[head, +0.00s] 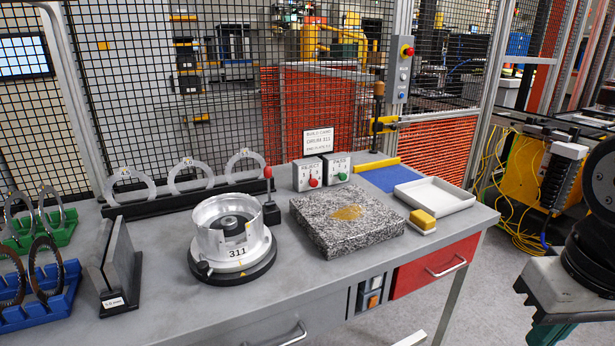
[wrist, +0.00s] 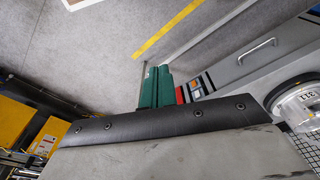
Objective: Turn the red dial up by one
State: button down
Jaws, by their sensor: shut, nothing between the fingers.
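The red dial (head: 313,182) is a small round knob on the front of a light grey box labelled REJECT (head: 303,174), at the back of the bench. A matching box labelled PASS (head: 337,165) with a green dial (head: 343,177) stands just to its right. The readings on the boxes are too small to read for sure. My gripper (wrist: 155,86) shows in the wrist view as green fingers, shut and empty, over the floor beside the bench. It is well apart from the red dial, which the wrist view does not show.
A granite block (head: 345,228), a white tray (head: 434,194) and a yellow-topped block (head: 423,219) lie in front of the boxes. A metal housing marked 311 (head: 236,250) and a red-knobbed post (head: 269,190) stand left. Mesh fencing (head: 225,100) closes the back.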

aim_at(313, 183)
jog(key=k, duration=0.55)
jog(key=u, duration=0.75)
jog(key=i, duration=1.5)
jog(key=z, duration=0.6)
